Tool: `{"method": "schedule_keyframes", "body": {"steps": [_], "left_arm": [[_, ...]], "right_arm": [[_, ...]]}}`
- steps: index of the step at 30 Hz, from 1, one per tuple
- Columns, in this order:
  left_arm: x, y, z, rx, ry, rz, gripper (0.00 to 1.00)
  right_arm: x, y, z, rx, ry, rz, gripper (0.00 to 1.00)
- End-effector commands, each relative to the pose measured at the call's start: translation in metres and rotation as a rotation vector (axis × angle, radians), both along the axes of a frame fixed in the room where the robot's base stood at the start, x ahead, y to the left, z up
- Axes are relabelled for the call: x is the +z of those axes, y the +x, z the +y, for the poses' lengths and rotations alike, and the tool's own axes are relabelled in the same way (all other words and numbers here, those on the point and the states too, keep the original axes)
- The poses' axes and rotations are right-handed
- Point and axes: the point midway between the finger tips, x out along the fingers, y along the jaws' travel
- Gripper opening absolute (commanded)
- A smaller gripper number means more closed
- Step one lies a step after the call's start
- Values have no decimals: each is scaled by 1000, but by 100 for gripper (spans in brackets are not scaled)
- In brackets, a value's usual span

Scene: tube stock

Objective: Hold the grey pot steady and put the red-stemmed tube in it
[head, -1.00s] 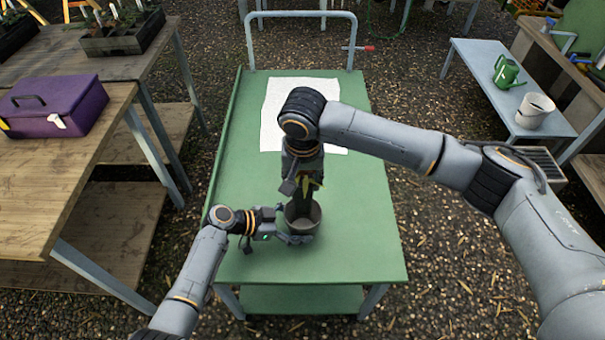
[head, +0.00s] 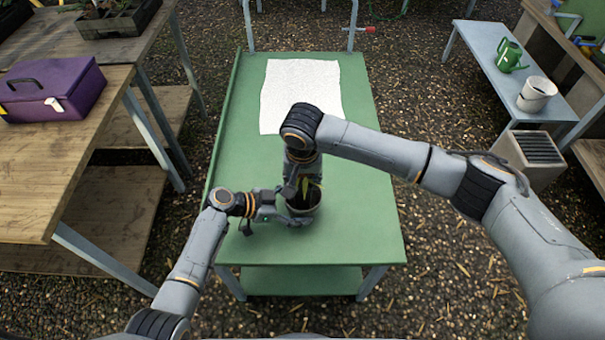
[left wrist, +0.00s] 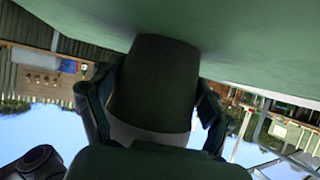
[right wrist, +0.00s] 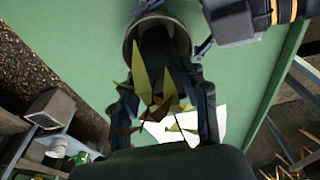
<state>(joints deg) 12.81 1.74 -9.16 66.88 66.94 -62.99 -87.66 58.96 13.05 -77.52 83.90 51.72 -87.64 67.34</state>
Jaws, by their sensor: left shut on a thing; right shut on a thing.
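The grey pot (head: 306,214) stands upright on the green trolley top, near its front edge. My left gripper (head: 284,209) is shut on the pot from the left; in the left wrist view its fingers are on either side of the pot (left wrist: 155,85). My right gripper (head: 303,184) is directly above the pot, pointing down, shut on the red-stemmed tube (right wrist: 160,100). Green and reddish leaves show between its fingers, over the pot's mouth (right wrist: 160,30). The tube's lower part is hidden, so I cannot tell how deep it sits.
A white sheet (head: 300,95) lies on the green trolley (head: 360,225) behind the pot. A wooden bench with a purple toolbox (head: 52,90) is at left. A blue-grey bench at right holds a green watering can (head: 509,55) and a pale bucket (head: 536,94).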

Motion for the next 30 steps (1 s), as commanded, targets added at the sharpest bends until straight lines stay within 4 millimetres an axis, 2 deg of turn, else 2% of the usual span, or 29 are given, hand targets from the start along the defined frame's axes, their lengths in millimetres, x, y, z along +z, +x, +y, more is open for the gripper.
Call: {"method": "schedule_keyframes", "body": {"steps": [15, 16, 19, 20, 30], "left_arm": [[-1, 0, 0, -1, 2, 1, 62], [-1, 0, 0, -1, 2, 1, 62], [-1, 0, 0, -1, 2, 1, 62], [-1, 0, 0, -1, 1, 1, 62], [-1, 0, 0, -1, 1, 1, 62]], "right_arm": [[-37, -1, 0, -1, 0, 2, 0], [-38, 0, 1, -1, 1, 1, 47], [-37, 0, 0, 0, 1, 0, 67], [-37, 0, 0, 0, 0, 0, 72], [-37, 0, 0, 0, -1, 1, 72]]}}
